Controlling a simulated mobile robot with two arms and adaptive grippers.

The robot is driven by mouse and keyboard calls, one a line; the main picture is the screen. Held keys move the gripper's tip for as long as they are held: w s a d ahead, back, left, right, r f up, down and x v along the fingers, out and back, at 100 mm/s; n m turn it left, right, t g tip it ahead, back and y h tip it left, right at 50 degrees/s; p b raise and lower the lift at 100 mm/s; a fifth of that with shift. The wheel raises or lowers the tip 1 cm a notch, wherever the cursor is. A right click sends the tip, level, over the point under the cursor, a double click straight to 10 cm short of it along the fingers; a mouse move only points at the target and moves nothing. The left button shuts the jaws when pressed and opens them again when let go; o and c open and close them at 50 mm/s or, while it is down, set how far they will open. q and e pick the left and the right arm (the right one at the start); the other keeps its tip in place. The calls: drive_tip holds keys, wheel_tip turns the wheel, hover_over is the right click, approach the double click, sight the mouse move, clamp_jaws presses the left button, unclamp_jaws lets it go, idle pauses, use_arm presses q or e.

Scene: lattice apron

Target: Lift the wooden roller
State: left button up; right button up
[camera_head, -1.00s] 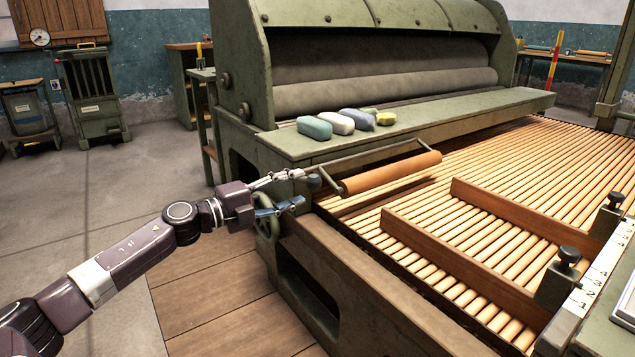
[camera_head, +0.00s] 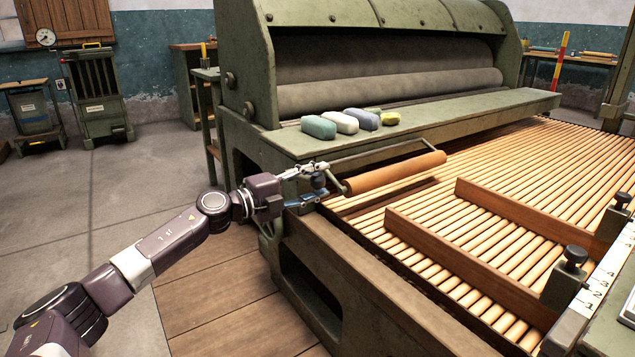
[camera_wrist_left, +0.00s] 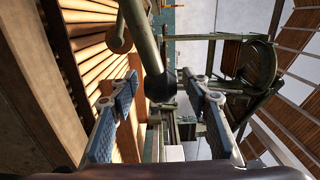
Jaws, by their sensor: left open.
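The wooden roller (camera_head: 395,174), an orange-brown cylinder in a thin metal frame, is above the slatted bed, in front of the machine's ledge. The frame's near end carries a metal lever with a dark knob. My left gripper (camera_head: 322,182) is open at this near end. In the left wrist view the dark knob (camera_wrist_left: 160,86) appears between the blue finger pads of my left gripper (camera_wrist_left: 164,105), with a gap on each side. How deep it lies between them I cannot tell. My right gripper is not in view.
A green machine ledge (camera_head: 440,122) holds several soap-like bars (camera_head: 340,121). The slatted bed (camera_head: 500,180) carries two wooden rails (camera_head: 465,257) and dark clamp knobs (camera_head: 575,256). A handwheel (camera_wrist_left: 256,62) shows at the right in the left wrist view.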

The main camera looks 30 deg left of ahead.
use_arm(q)
drive_tip(key=shift+c, duration=0.5)
clamp_jaws()
